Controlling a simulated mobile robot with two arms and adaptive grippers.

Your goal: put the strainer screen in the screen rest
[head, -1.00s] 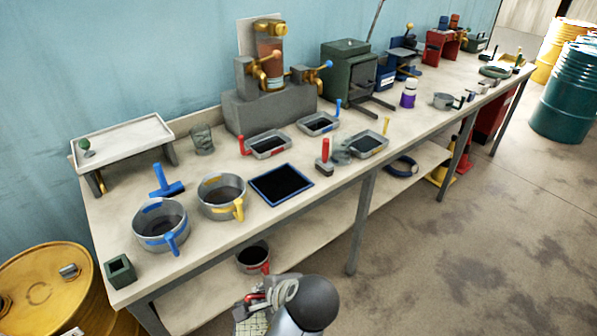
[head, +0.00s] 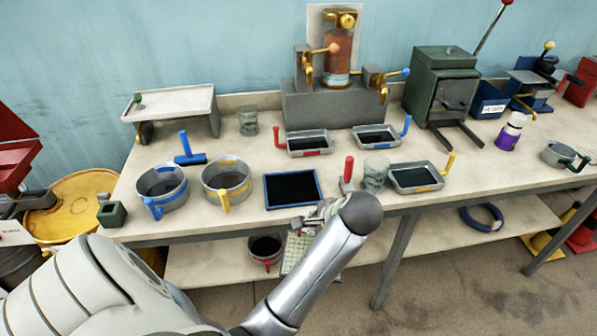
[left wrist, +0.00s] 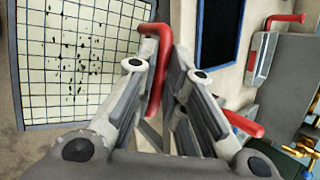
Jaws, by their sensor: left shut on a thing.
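The strainer screen is a pale square grid with dark specks and a red handle. It shows large at the left of the left wrist view (left wrist: 80,62) and partly in the head view (head: 297,252), in front of the bench edge. My left gripper (head: 312,217) is shut on its red handle (left wrist: 155,75), between the fingers in the wrist view. A blue-framed black panel (head: 292,188) lies flat on the bench just behind the gripper. I cannot tell for certain which object is the screen rest. My right gripper is not in view.
A red-handled tool (head: 347,178), a glass jar (head: 375,172) and a yellow-handled tray (head: 415,178) stand right of the panel. A yellow-handled pot (head: 227,187) and a blue-handled pot (head: 162,190) stand left. A red-handled pot (head: 265,250) is on the lower shelf.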

